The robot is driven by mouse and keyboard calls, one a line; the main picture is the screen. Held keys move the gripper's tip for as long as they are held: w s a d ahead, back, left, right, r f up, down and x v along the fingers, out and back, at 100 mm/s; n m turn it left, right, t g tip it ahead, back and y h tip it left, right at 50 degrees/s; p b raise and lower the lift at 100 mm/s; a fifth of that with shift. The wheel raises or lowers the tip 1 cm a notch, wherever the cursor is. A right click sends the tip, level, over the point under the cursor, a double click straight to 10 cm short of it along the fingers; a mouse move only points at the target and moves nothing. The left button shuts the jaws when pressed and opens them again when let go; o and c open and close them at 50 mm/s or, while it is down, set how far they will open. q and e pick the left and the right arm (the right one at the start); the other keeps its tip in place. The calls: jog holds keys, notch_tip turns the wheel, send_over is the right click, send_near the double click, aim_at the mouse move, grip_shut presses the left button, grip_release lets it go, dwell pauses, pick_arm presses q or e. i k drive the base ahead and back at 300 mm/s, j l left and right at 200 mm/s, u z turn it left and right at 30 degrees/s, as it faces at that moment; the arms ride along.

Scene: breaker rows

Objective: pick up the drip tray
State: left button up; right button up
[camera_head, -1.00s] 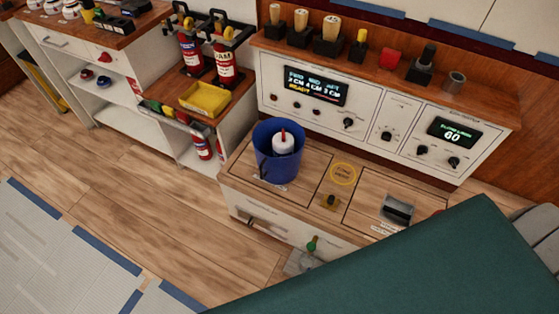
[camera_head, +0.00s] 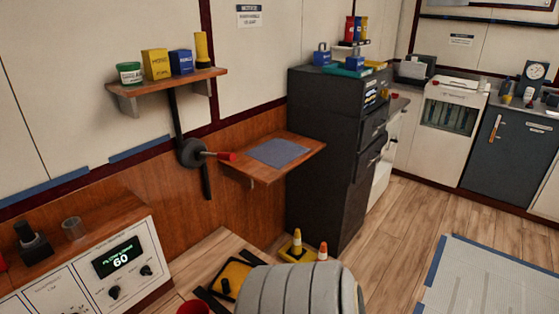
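I cannot tell for sure which thing is the drip tray. A shallow black-and-yellow tray-like item (camera_head: 236,278) lies low at bottom centre, partly hidden by a grey ribbed rounded form. A flat blue-grey pad (camera_head: 279,152) lies on the wooden wall shelf at the centre. Neither of my grippers shows in the head view.
The grey ribbed form (camera_head: 303,290) blocks the bottom centre. Small orange-and-yellow cones (camera_head: 297,240) stand beside it. A dark drawer cabinet (camera_head: 318,150) stands right of the wooden shelf (camera_head: 253,172). A red-handled lever (camera_head: 205,154) sticks out from the wall.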

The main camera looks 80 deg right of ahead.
aim_at(226, 285)
jog(key=z, duration=2.15)
